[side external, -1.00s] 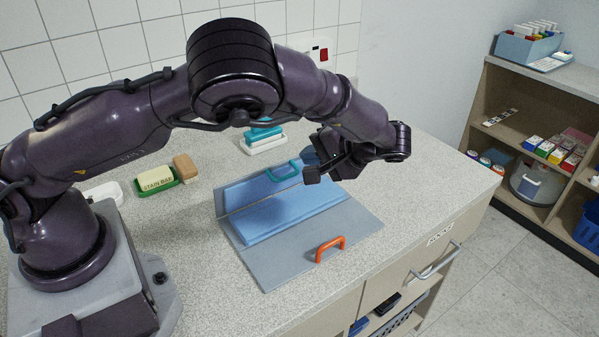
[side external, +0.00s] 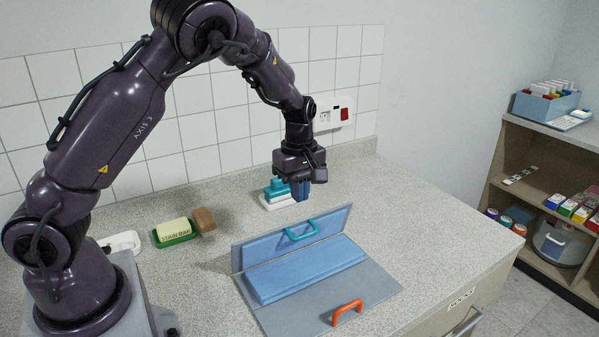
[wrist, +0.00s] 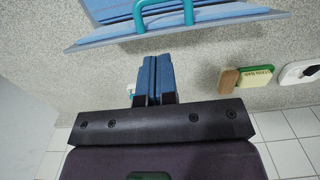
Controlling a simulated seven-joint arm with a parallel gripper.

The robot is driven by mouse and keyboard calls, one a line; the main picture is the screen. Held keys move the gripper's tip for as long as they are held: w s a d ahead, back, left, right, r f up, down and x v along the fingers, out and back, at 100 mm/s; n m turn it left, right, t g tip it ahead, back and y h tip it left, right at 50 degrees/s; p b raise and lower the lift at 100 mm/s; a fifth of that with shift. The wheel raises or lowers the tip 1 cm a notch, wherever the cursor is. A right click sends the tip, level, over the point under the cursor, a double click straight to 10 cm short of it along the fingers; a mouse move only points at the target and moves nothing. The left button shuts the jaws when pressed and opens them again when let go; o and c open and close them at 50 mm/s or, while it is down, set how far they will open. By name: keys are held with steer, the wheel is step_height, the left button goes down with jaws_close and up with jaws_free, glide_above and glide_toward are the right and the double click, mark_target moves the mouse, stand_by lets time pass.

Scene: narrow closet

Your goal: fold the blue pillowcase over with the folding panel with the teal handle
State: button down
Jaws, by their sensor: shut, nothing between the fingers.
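The folding panel (side external: 343,219) with the teal handle (side external: 301,231) stands tilted up at the wall side of the grey folding board, part of the blue pillowcase lying against it. The rest of the blue pillowcase (side external: 305,270) lies flat on the board's middle. The panel's edge (wrist: 200,33) and teal handle (wrist: 138,15) also show at the top of the wrist view. My gripper (side external: 302,197) points down on the wall side of the raised panel, apart from it. Its blue fingers (wrist: 155,60) are shut together and empty in the wrist view.
An orange handle (side external: 347,311) is on the board's front panel. A teal-and-white brush-like object (side external: 274,197) is close behind my gripper. A green soap dish with a stain bar (side external: 175,232) and a brown block (side external: 204,220) are to the left. The counter's right side is clear.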

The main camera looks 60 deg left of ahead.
step_height(320, 180, down, 6)
steer(key=d, duration=0.2)
steer(key=shift+d, duration=0.4)
steer(key=shift+s, duration=0.1)
